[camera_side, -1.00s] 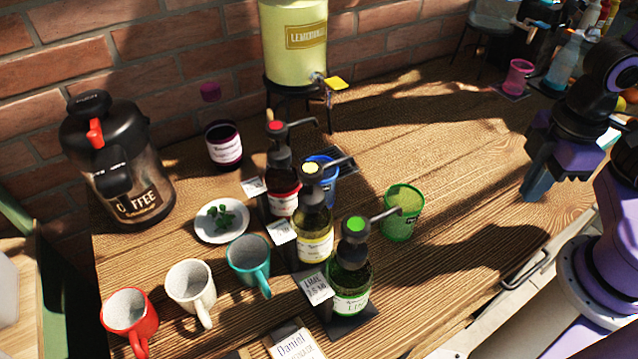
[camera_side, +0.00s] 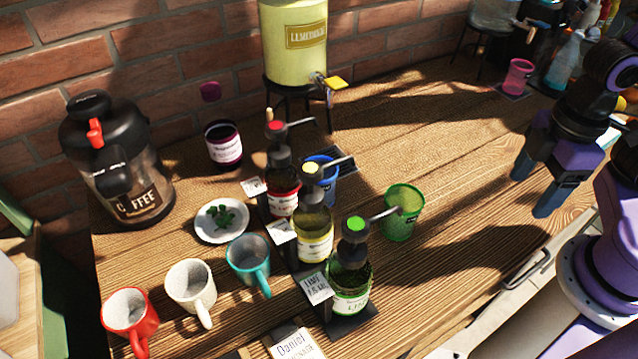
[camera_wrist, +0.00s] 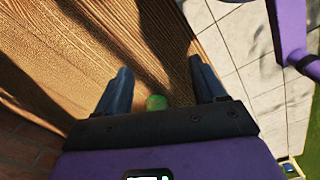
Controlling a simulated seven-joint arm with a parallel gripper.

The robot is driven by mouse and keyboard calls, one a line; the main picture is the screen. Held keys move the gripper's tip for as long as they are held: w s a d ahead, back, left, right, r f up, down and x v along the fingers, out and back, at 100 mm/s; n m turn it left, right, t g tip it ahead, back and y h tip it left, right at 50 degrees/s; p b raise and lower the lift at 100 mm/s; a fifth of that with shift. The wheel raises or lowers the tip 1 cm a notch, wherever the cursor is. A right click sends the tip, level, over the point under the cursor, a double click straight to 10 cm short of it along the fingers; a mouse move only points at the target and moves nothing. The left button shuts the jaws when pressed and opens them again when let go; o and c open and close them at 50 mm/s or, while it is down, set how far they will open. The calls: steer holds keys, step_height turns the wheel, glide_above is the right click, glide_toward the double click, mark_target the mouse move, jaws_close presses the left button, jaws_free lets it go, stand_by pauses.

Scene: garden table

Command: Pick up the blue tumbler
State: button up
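The blue tumbler (camera_side: 331,185) stands behind the pump bottles in the side view, under the lemonade dispenser's side of the table. The yellow and red pump bottles partly hide it. My gripper (camera_side: 530,193) is at the right of the table, far from the blue tumbler. Its two blue fingers are spread apart with nothing between them. In the wrist view my gripper (camera_wrist: 160,85) also shows open. The blue tumbler cannot be made out in the wrist view.
A green tumbler (camera_side: 403,219) stands between my gripper and the blue tumbler; a green thing (camera_wrist: 156,103) shows in the wrist view. Pump bottles (camera_side: 314,234), mugs (camera_side: 190,284) and a plate (camera_side: 222,234) crowd the left. A pink tumbler (camera_side: 518,77) is at the back right. The table's right middle is clear.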

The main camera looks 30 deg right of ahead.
steer(key=o, duration=0.4)
steer(key=t+y, duration=0.5)
steer(key=y, duration=0.7)
glide_toward(328, 174)
steer(key=s+d+r, duration=0.4)
steer(key=d, duration=0.1)
steer(key=shift+n, duration=0.4)
steer(key=x, duration=1.6)
steer(key=shift+a+r, duration=0.25)
steer(key=shift+a, duration=0.3)
